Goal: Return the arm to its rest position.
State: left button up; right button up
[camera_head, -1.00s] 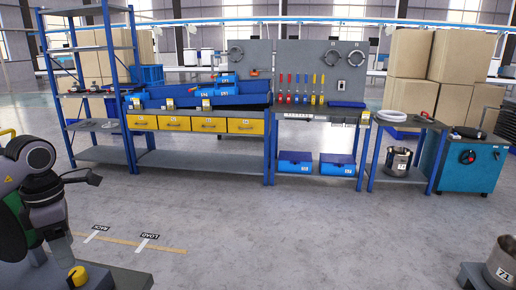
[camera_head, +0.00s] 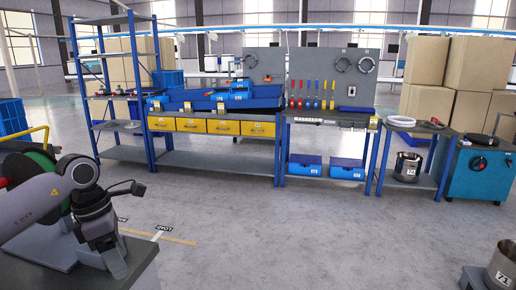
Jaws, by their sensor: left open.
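My left arm (camera_head: 40,207) comes in from the left edge as a pale link with a dark wrist. My left gripper (camera_head: 112,258) is at the lower left, pointing down over or in front of a grey surface (camera_head: 142,272). It is open, and I see nothing held in it. The fingertips are small and dark, so their distance from the grey surface is hard to tell. A thin dark hooked part (camera_head: 128,189) sticks out to the right beside the wrist. My right gripper is not in view.
A green round thing (camera_head: 32,178) with a yellow handle stands behind the arm. A blue shelf rack (camera_head: 118,75), a workbench with yellow drawers (camera_head: 222,127) and a teal cabinet (camera_head: 478,178) stand farther back. A metal pot (camera_head: 500,268) is at the lower right. The middle floor is clear.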

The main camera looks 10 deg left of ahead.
pick_arm(q)
jog(key=s+d+f+n+t+h+p, duration=0.1)
jog(key=s+d+n+t+h, duration=0.15)
jog(key=d+n+h, duration=0.8)
jog(key=s+d+f+n+t+h, duration=0.15)
jog(key=d+n+t+h, duration=0.35)
jog(key=d, duration=1.1)
jog(key=s+a+f+n+t+y+p, duration=0.1)
jog(key=a+f+n+t+y, duration=0.75)
jog(key=n, duration=1.05)
jog(key=s+a+f+n+g+y, duration=0.3)
jog(key=s+f+n+g+y, duration=0.2)
jog(key=s+f+n, duration=0.4)
jog(key=s+f+y, duration=0.1)
jog(key=s+f, duration=0.3)
jog(key=shift+a+f+n+g+y, duration=0.25)
jog(key=shift+f+n+g+y, duration=0.1)
jog(key=shift+g+y, duration=0.05)
jog(key=c, duration=0.3)
jog(key=shift+a, duration=0.1)
jog(key=shift+c, duration=0.2)
